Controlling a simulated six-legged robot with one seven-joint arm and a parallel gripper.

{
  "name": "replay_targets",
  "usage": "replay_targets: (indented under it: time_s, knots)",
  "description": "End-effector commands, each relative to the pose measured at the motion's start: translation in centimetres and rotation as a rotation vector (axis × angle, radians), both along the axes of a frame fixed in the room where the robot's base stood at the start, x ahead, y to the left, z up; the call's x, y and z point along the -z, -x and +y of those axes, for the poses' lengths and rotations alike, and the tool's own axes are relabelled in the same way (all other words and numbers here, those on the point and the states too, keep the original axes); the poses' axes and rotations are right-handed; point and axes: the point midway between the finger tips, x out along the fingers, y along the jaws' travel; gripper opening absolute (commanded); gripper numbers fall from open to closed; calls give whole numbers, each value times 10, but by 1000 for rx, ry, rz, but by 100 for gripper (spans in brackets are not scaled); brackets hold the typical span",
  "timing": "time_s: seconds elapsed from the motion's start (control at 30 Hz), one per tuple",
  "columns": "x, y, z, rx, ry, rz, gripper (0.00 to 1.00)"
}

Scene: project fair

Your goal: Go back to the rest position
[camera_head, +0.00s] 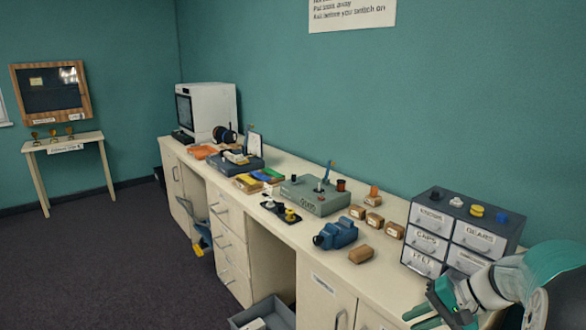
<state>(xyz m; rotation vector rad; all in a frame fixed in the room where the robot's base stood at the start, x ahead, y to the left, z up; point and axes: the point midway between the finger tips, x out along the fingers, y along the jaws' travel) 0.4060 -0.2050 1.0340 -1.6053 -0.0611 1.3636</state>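My gripper (440,308) is at the lower right, in front of the labelled drawer unit (465,232) and over the near end of the long bench (385,278). My white and teal arm enters from the right edge and hides part of the bench's near end.
The bench runs along the teal wall, holding a blue tool (336,234), a grey box (315,195), small brown blocks (361,254) and a white machine (207,110). A grey bin (265,314) stands below. Dark carpet (110,255) at left is clear.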

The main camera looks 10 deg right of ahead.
Motion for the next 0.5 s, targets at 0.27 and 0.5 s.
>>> replay_targets:
  time_s: [0.27, 0.5]
  knots:
    - [-34, 30, 103, -223, 329, 39, 18]
    - [-55, 69, 161, -364, 606, -39, 18]
